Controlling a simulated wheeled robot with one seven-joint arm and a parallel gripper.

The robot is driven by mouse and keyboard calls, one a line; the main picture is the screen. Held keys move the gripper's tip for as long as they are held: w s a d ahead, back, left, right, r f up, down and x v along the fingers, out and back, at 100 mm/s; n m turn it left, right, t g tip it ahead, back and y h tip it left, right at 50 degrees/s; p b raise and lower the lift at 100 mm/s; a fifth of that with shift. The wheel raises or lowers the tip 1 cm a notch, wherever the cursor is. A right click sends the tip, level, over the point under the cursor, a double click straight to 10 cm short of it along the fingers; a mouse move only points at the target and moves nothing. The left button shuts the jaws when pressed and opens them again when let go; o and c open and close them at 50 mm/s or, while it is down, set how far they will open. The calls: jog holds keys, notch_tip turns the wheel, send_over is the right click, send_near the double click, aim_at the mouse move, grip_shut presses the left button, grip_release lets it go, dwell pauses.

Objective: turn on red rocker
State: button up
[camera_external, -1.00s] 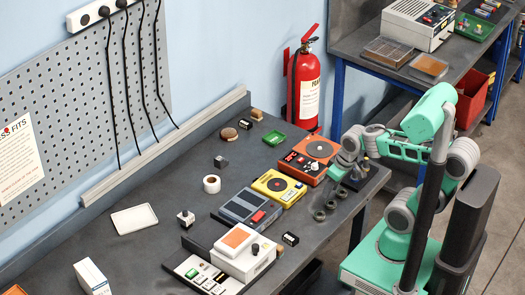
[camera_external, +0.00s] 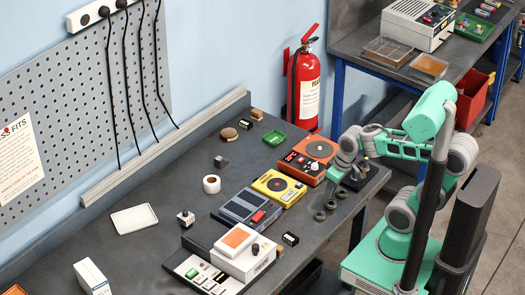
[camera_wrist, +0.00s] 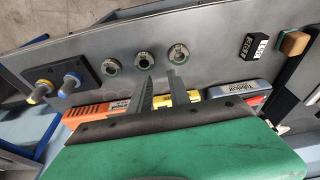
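The red rocker (camera_external: 259,216) sits on the near right part of a grey device (camera_external: 241,206) on the bench, between a yellow device and a white box. In the wrist view the grey device (camera_wrist: 234,90) shows beyond the fingers, to their right; the rocker is mostly hidden there and its setting cannot be told. My gripper (camera_wrist: 160,80) has its two dark fingers apart with nothing between them. In the external view my gripper is small and partly hidden at the bench's front edge, near the orange device, to the right of the rocker.
The yellow device (camera_external: 278,187) and orange device (camera_external: 308,159) stand between my arm and the grey device. Several metal rings (camera_external: 320,215) lie along the front edge.

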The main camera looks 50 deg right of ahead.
jog(key=f, duration=0.1)
jog(key=a+f+g, duration=0.1)
jog(key=g+p, duration=0.1)
jog(key=shift+a+f+n, duration=0.25)
jog(key=shift+f+n, duration=0.05)
jog(key=shift+f, duration=0.1)
jog(key=shift+c, duration=1.4)
jog(key=shift+n, duration=0.4)
jog(key=w, duration=0.1)
jog(key=w+a, duration=0.2)
jog(key=shift+w+a+r+p, duration=0.15)
jog(key=shift+w+r+p, duration=0.1)
jog(key=shift+p, duration=0.15)
grip_shut()
jog(key=w+a+r+n+y, duration=0.1)
jog(key=w+a, duration=0.2)
jog(key=w+a+r+n, duration=0.2)
jog(key=w+a, duration=0.2)
jog(key=w+a+r+n+y, duration=0.1)
jog(key=w+a+r+n, duration=0.1)
jog(key=w+a, duration=0.1)
jog(key=shift+w+a+r+g+y+p, duration=0.2)
jog(key=shift+w+g+y+p, duration=0.1)
jog(key=shift+g+p, duration=0.1)
jog(key=a+r+n, duration=0.3)
jog(key=r+n, duration=0.7)
jog(key=n, duration=0.1)
jog(key=shift+f, duration=0.1)
